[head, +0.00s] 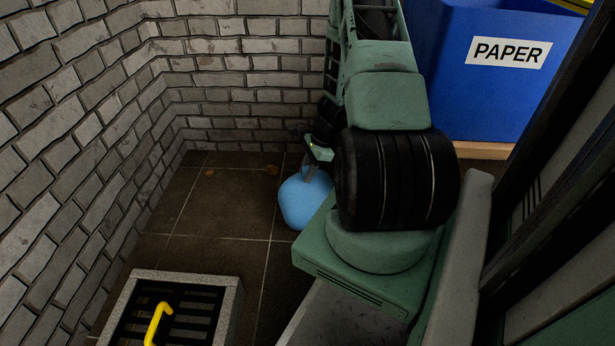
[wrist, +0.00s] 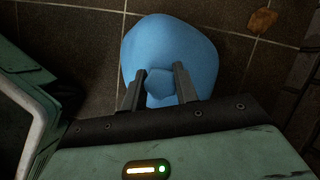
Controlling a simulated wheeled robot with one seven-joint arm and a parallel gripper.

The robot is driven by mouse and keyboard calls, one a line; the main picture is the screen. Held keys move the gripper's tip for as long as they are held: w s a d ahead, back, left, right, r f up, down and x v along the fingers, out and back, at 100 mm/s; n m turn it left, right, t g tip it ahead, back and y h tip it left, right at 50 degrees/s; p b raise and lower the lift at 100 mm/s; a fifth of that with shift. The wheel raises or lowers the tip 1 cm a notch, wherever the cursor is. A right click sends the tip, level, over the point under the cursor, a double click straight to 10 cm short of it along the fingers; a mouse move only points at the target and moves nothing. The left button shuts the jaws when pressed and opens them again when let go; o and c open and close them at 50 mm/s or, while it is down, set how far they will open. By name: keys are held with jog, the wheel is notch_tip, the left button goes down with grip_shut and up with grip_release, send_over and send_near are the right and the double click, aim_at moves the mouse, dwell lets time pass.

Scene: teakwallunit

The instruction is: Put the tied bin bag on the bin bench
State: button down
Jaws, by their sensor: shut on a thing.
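The tied bin bag (head: 303,203) is light blue and rounded. In the head view it is low over the brown tiled floor, partly hidden behind my arm and base. I cannot tell whether it touches the floor. My gripper (head: 311,171) is above the bag, pointing down at its top. In the wrist view the bag (wrist: 172,45) fills the upper middle, and my gripper (wrist: 159,85) is shut on its tied knot between the two fingers.
A blue bin marked PAPER (head: 480,95) stands on a wooden base (head: 483,150) at the upper right. A floor drain grate (head: 190,310) with a yellow handle (head: 158,322) is at the lower left. Brick walls (head: 240,85) close the left and back.

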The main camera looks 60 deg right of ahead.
jog(key=shift+f, duration=0.15)
jog(key=shift+f, duration=0.2)
jog(key=c, duration=1.1)
grip_release()
jog(key=p+v, duration=0.7)
jog(key=v, duration=0.5)
jog(key=shift+a+r, duration=0.1)
jog(key=shift+r, duration=0.15)
